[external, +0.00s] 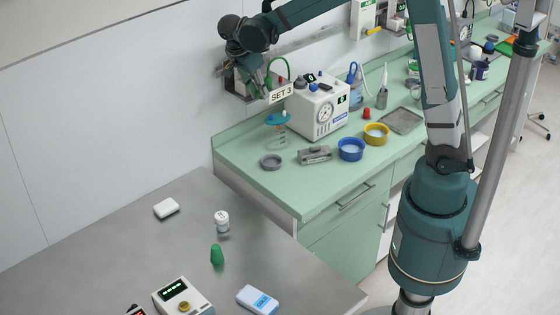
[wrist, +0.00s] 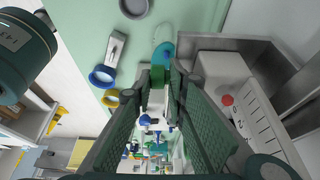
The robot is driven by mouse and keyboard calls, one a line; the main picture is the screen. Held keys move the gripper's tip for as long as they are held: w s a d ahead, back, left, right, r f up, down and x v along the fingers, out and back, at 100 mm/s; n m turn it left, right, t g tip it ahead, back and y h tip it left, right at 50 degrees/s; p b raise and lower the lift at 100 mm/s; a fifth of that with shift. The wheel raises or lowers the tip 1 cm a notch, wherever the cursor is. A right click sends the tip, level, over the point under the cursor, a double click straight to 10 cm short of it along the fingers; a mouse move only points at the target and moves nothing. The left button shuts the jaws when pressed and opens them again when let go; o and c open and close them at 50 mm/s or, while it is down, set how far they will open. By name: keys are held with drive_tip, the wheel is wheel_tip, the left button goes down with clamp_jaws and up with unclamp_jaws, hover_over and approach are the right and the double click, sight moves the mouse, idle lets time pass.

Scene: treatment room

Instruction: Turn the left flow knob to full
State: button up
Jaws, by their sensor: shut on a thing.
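The left flow unit (external: 238,86) is mounted on the wall rail at the back left, largely covered by my gripper. My gripper (external: 264,91) is at the front of this unit, pointing down. In the wrist view its fingers (wrist: 163,80) converge on a small green part (wrist: 149,88), which appears to be the flow knob. The grip hides most of it, so its turned position cannot be told. A white panel (wrist: 262,118) with numbers stands right of the fingers, with a red round spot (wrist: 227,100) beside it.
A white gauge box (external: 318,106) stands right of my gripper, with a "SET 3" sign (external: 281,93) by it. A teal-topped clear item (external: 278,119) is below. A grey dish (external: 270,161) and blue dish (external: 351,149) sit on the green counter (external: 310,190).

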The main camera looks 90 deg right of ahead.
drive_tip(key=shift+a+f+g+h+b, duration=0.15)
drive_tip(key=shift+a+g+h+b, duration=0.15)
drive_tip(key=shift+g+h+b, duration=0.25)
drive_tip(key=shift+s, duration=0.1)
drive_tip(key=o, duration=0.7)
drive_tip(key=shift+o, duration=0.2)
drive_tip(key=shift+d, duration=0.1)
drive_tip(key=shift+r, duration=0.2)
drive_tip(key=shift+w+r, duration=0.1)
drive_tip(key=shift+w, duration=0.1)
drive_tip(key=v, duration=1.1)
drive_tip(key=shift+w+a+r, duration=0.15)
drive_tip(key=shift+w+a, duration=0.05)
drive_tip(key=shift+a, duration=0.1)
